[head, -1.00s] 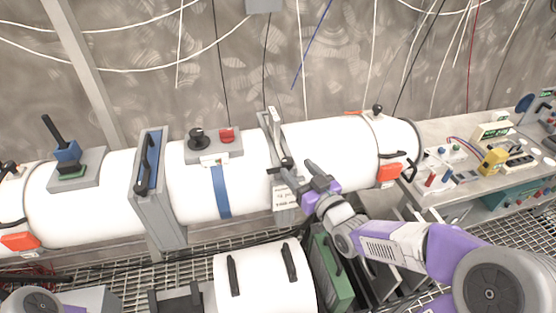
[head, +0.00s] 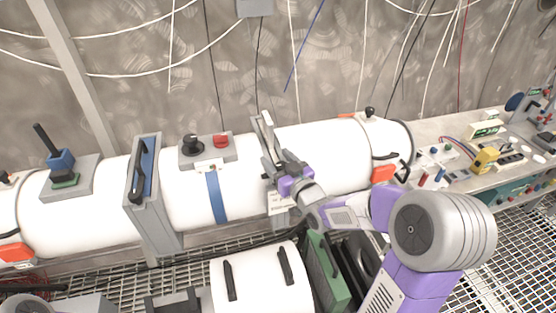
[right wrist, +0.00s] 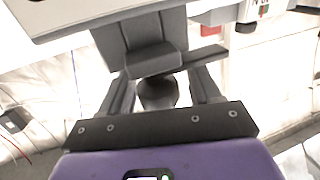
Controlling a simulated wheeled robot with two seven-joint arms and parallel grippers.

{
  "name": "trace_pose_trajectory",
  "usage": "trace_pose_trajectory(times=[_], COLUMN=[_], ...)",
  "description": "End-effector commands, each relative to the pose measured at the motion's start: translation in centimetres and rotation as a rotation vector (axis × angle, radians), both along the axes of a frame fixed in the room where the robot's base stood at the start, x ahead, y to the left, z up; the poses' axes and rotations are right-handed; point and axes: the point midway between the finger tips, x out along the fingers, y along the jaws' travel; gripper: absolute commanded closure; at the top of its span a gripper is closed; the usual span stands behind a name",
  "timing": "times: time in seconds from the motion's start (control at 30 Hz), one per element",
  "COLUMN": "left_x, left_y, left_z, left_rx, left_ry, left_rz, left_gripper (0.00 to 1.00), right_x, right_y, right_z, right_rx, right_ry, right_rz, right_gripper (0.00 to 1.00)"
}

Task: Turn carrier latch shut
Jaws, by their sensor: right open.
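The grey upright carrier (head: 268,133) stands at a joint in the white tube, in the middle of the head view. I take the small dark latch on its front to be the carrier latch; my gripper mostly covers it there. In the right wrist view a grey block (right wrist: 152,60), a dark bar (right wrist: 200,58) and a rounded dark knob (right wrist: 157,92) show. My right gripper (head: 280,170) is at the carrier's front, open, with its fingers (right wrist: 160,88) on either side of the knob. I cannot tell whether they touch it. My left gripper is out of view.
The white tube (head: 325,155) runs across the view, with a grey framed panel (head: 152,200) to the left and a red-button box (head: 207,148) on top. A white cylinder (head: 258,285) and green panel (head: 328,275) stand below. A cluttered bench (head: 470,160) is at right.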

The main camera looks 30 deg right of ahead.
Motion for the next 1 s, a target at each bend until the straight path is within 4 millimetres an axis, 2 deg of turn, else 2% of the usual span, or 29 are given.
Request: trace_pose_trajectory(times=[0.17, 0.5, 0.77, 1.0], left_x=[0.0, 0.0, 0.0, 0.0], left_y=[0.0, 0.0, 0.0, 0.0], left_z=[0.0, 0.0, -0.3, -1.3], left_rx=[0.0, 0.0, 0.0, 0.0], left_ry=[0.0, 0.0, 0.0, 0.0], left_rz=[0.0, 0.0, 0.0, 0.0], left_gripper=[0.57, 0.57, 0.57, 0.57], right_x=[0.0, 0.0, 0.0, 0.0], right_y=[0.0, 0.0, 0.0, -0.1], right_z=[0.0, 0.0, -0.1, -0.2], right_rx=[0.0, 0.0, 0.001, 0.003], right_ry=[0.0, 0.0, 0.0, 0.0], right_rz=[0.0, 0.0, -0.023, -0.12], right_gripper=[0.39, 0.89, 0.89, 0.89])
